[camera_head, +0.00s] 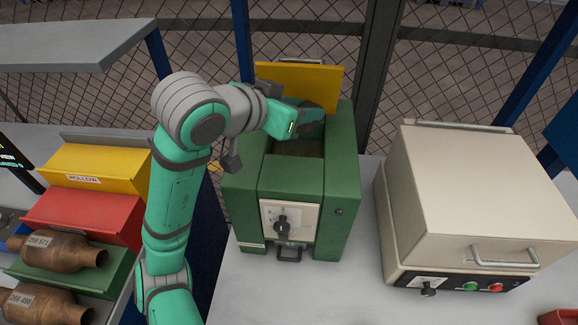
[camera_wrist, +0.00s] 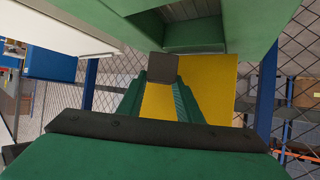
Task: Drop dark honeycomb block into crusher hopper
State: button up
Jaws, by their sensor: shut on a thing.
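A green crusher (camera_head: 340,190) stands on the bench in the head view, its yellow lid (camera_head: 300,88) raised at the back. Its hopper opening (camera_head: 298,148) shows in front of the lid. My gripper (camera_head: 312,118) is over the back part of the opening, in front of the lid. In the wrist view my gripper (camera_wrist: 163,78) is shut on a dark grey-brown block (camera_wrist: 163,67) at its fingertips. Only one plain face of the block shows, so no honeycomb cells can be made out. The green crusher body (camera_wrist: 240,25) and part of its opening lie at the top there.
A cream cabinet machine (camera_head: 470,180) stands to the right of the crusher. At the left are yellow (camera_head: 110,168), red (camera_head: 90,213) and green bins, with brown converters (camera_head: 62,250) at the front. Wire mesh fencing is behind. Bare bench lies in front of the crusher.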

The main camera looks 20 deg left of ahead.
jog(key=shift+s+a+f, duration=0.1)
jog(key=shift+s+f, duration=0.05)
jog(key=shift+f, duration=0.7)
jog(key=shift+s+a+f, duration=0.1)
jog(key=shift+s+f, duration=0.1)
jog(key=shift+f, duration=0.7)
jog(key=shift+s+f, duration=0.15)
jog(key=shift+f, duration=0.7)
jog(key=o, duration=1.1)
jog(key=shift+r, duration=0.1)
jog(key=v, duration=1)
jog(key=shift+s, duration=0.35)
